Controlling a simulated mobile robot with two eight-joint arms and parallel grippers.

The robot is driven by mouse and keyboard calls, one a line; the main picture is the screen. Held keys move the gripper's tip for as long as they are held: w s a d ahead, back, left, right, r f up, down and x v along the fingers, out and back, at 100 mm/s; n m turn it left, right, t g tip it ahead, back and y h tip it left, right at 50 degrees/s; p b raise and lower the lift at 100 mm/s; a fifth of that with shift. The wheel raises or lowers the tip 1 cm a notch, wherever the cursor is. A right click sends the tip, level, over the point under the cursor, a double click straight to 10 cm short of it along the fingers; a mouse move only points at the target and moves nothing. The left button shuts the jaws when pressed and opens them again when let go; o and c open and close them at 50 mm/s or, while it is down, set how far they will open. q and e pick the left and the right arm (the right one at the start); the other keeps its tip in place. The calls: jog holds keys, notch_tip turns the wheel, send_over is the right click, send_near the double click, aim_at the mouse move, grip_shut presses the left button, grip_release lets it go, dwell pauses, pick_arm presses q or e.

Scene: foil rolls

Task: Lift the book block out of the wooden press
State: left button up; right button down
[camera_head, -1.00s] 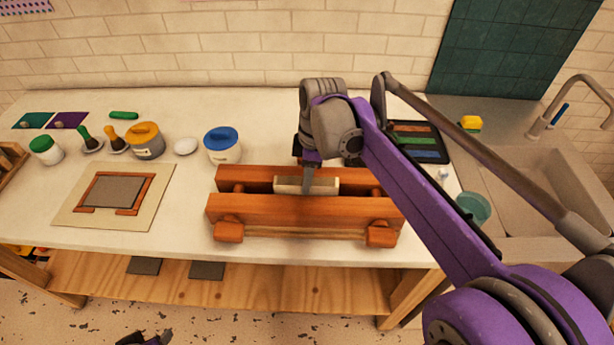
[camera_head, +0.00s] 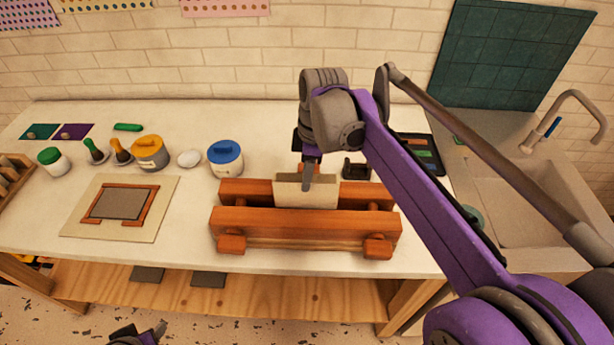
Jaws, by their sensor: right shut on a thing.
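The wooden press (camera_head: 260,220) stands on the white table, its two orange-brown beams running left to right. The book block (camera_head: 325,194), a pale cream slab, stands upright between the beams and rises well above the front one. Its lower edge is hidden behind the front beam, so I cannot tell whether it is clear of the press inside. My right gripper (camera_head: 308,184) points down from above and is shut on the book block near its top middle. My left gripper (camera_head: 140,336) shows only in part at the bottom edge, low in front of the table; its jaws are unclear.
A blue-lidded jar (camera_head: 226,160) stands behind the press at left, beside a white round object (camera_head: 189,158) and a yellow-lidded jar (camera_head: 150,154). A board with a wooden frame (camera_head: 120,204) lies left. A dark tray (camera_head: 418,150) lies behind right, before the sink (camera_head: 512,200).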

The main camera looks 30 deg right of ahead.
notch_tip(320, 180, up, 2)
jog(key=shift+r+p, duration=0.1)
jog(key=shift+p, duration=0.3)
pick_arm(q)
jog(key=shift+w+r, duration=0.8)
jog(key=shift+r, duration=0.35)
pick_arm(e)
jog(key=shift+r, duration=1.2)
